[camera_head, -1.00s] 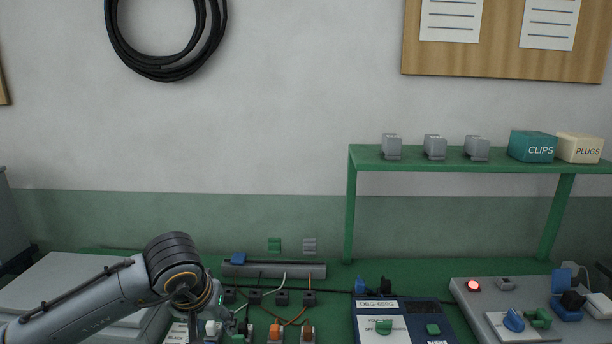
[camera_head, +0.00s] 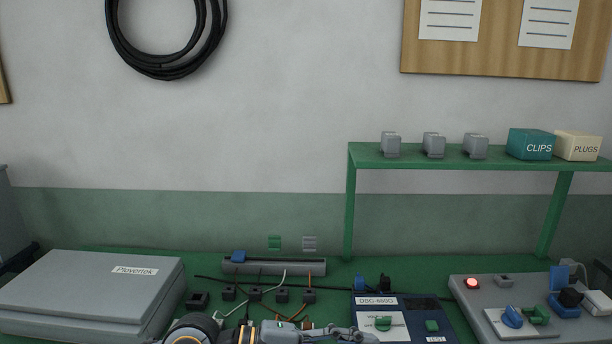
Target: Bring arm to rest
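My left arm shows only along the bottom edge of the head view, with a dark rounded joint at the lower left. From there it reaches right to my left gripper (camera_head: 350,334), which lies low in front of the blue DBG-659G unit (camera_head: 376,302). The gripper is seen edge-on and partly cut off by the frame, so I cannot tell if it is open or shut. I see nothing clearly held in it. My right gripper is not in view.
A grey Plovertek case (camera_head: 95,285) lies at the left. Small dark connectors with wires stand before a grey rail (camera_head: 275,267). A grey panel (camera_head: 468,306) with a lit red lamp (camera_head: 472,283) is at the right. A green shelf (camera_head: 450,158) stands behind.

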